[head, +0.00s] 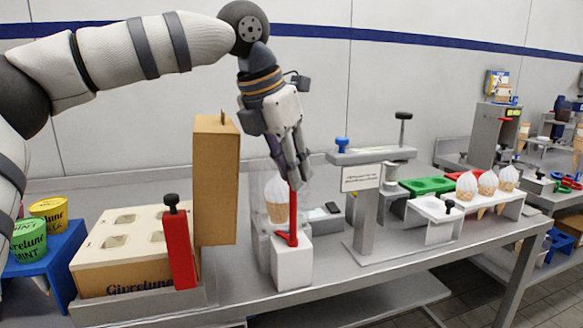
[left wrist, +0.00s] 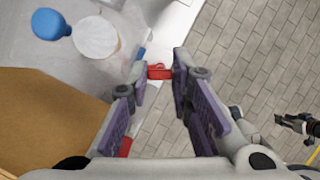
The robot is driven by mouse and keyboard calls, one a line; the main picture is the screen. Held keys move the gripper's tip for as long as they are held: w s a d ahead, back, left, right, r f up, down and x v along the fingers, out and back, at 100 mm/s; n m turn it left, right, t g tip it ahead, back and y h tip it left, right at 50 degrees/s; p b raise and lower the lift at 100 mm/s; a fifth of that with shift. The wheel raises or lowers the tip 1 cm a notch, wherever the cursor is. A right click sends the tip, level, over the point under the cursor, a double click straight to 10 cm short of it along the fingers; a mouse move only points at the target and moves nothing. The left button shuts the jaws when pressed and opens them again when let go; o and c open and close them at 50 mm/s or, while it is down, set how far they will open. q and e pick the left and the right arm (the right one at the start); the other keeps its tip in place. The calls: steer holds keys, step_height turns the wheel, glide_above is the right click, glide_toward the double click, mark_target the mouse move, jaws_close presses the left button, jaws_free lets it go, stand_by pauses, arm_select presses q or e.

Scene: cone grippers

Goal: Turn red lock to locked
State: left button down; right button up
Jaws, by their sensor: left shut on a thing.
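The red lock (head: 292,237) is a thin red upright lever with a short bent foot on a white block (head: 292,262) at the bench's front edge. My left gripper (head: 297,182) reaches down from above and is shut on the top of the lever. In the left wrist view, a red piece of the lock (left wrist: 159,72) shows between the fingertips (left wrist: 160,78). The fingers hide part of the lever. A dark claw-like part (left wrist: 298,124) at the right edge of the left wrist view looks like my right gripper; its opening is unclear.
Left of the lock stand a tall brown box (head: 215,185), a red post with a black knob (head: 179,248) and a cream box with holes (head: 125,225). An ice cream cone (head: 276,205) is behind the lock. A grey stand (head: 365,215) rises to its right.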

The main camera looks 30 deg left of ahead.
arm_select(q)
steer(key=m+h, duration=0.1)
steer(key=m, duration=0.4)
steer(key=shift+a+g+h, duration=0.15)
steer(key=shift+g+h, duration=0.25)
steer(key=shift+m, duration=0.3)
steer(key=c, duration=1.4)
jaws_free()
steer(key=shift+c, duration=0.2)
steer(key=v, duration=1.2)
steer(key=shift+w, duration=0.15)
